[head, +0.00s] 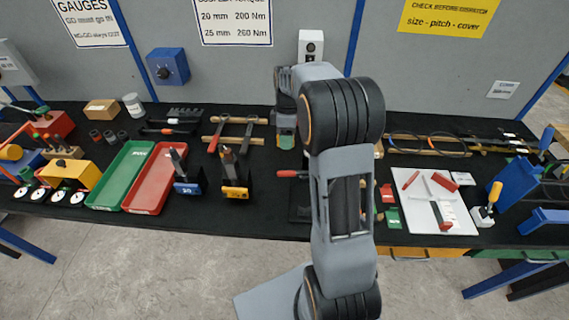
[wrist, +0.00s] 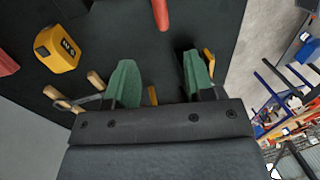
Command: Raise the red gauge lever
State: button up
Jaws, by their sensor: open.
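A red handle (head: 290,174), which looks like the lever, lies roughly level just left of my arm, over a dark base partly hidden by the arm. In the wrist view a red handle (wrist: 160,14) shows at the top edge, ahead of the gap between my fingers; it is cut off there. I cannot be sure that it is the same one. My gripper (wrist: 160,72) has two green fingers spread apart with nothing held between them. In the head view my gripper (head: 286,139) is mostly hidden, beyond and above the red handle, near the back of the table.
A white board (head: 415,222) lies right of my arm.

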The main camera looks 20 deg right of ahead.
aim_at(304, 174)
jog(key=f, duration=0.4)
jog(key=s+f+p, duration=0.1)
jog(key=f, duration=0.3)
jog(key=s+f, duration=0.1)
jog(key=f, duration=0.3)
jog(key=shift+s+a+f+p, duration=0.15)
jog(key=shift+s+a+p, duration=0.1)
jog(key=shift+a+p, duration=0.15)
jog(key=shift+c, duration=0.4)
grip_shut()
